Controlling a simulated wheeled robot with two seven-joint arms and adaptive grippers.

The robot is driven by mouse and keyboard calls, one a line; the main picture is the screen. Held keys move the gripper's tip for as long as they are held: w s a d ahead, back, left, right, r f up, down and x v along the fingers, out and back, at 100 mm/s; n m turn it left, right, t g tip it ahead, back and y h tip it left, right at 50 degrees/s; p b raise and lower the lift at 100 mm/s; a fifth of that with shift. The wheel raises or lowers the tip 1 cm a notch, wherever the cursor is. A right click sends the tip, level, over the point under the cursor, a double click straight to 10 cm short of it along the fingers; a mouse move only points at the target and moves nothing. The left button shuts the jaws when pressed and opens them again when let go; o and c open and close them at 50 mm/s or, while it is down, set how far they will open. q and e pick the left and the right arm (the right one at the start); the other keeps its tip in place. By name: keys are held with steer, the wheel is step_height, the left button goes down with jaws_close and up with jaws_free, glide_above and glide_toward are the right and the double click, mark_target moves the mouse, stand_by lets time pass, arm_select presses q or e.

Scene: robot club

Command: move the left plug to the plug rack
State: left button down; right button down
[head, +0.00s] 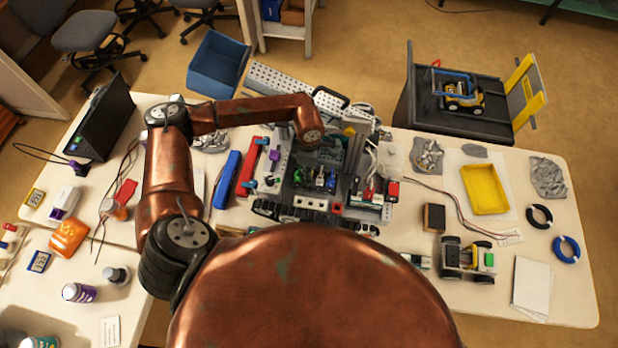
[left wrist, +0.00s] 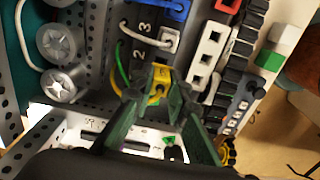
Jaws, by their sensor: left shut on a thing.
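My left gripper (left wrist: 164,88) is shut on a yellow plug (left wrist: 159,73), with one dark green finger on each side of it. I cannot tell whether the plug is still seated in the panel. A white plug (left wrist: 168,40) and a blue plug (left wrist: 172,8) are in line beyond it, beside the numbers 2 and 3. The white rack with square holes (left wrist: 208,52) is to the right of this row and looks empty. In the head view, the white rack (head: 310,203) is at the near side of the robot on the table, and my left wrist hides the gripper's fingers.
Grey spools (left wrist: 58,84) and a perforated grey plate (left wrist: 12,110) flank the plugs closely in the wrist view. A black track (head: 315,218) runs along the near side. A yellow tray (head: 484,189) and a small wheeled robot (head: 466,259) are on the right.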

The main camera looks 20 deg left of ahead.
arm_select(q)
steer(key=shift+r, duration=0.3)
steer(key=shift+r+p, duration=0.45)
steer(key=shift+r, duration=0.45)
